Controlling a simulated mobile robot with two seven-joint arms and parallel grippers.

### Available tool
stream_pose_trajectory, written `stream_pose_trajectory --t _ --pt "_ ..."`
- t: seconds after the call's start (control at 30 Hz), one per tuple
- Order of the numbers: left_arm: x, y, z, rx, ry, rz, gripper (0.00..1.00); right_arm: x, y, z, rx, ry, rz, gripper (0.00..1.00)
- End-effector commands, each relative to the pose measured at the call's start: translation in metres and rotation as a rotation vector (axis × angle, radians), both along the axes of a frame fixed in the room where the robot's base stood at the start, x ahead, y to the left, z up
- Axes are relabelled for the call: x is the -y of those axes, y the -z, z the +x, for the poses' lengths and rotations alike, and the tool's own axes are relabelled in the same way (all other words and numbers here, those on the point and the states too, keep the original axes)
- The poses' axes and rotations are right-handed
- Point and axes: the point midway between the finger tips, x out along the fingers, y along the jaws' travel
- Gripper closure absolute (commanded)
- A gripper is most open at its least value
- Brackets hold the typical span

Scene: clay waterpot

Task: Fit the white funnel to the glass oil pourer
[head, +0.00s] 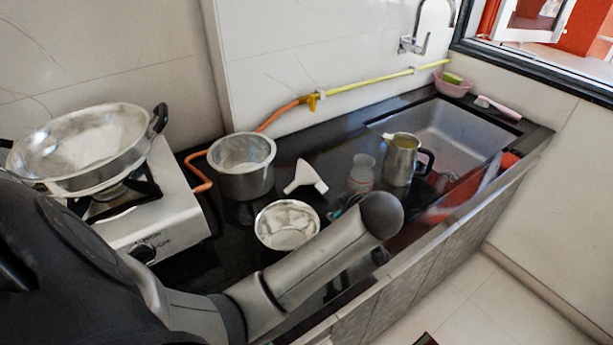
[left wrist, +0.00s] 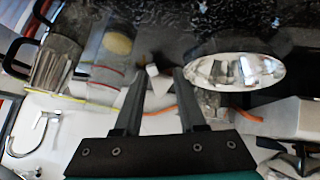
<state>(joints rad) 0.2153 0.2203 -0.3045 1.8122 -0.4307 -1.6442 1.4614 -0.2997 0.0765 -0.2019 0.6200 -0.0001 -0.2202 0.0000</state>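The white funnel (head: 305,178) lies on the black counter between the steel pot and the glass oil pourer (head: 362,173), apart from both. The clear pourer stands upright and also shows in the left wrist view (left wrist: 105,70), left of the fingers. In the left wrist view my left gripper (left wrist: 159,75) is open, with a gap between its two dark fingers. A small white part of the funnel (left wrist: 158,82) shows in line with that gap, not clasped. In the head view my left forearm hides most of this gripper. My right gripper is not in view.
A steel bowl (head: 287,226) stands in front of the funnel, and a deep steel pot (head: 242,167) stands left of it. A steel jug (head: 399,160) stands right of the pourer. The sink (head: 450,128) is at the right, the stove (head: 150,215) at the left.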

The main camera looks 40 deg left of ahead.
Motion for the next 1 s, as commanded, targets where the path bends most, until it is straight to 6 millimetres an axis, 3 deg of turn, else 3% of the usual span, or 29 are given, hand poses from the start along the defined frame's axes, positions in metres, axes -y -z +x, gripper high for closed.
stream_pose_trajectory --t 0.13,0.3,0.73,1.0 --pt "-0.014 -0.02 0.022 0.11 -0.127 0.006 0.6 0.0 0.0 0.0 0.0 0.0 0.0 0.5" --pt "-0.022 -0.026 0.031 0.16 -0.186 0.006 0.6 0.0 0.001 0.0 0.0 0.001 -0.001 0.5" --pt "-0.07 0.024 0.063 0.163 -0.192 0.007 0.6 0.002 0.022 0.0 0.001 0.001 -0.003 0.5" --pt "-0.082 0.037 0.073 0.163 -0.19 0.003 0.6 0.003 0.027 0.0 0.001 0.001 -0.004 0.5"
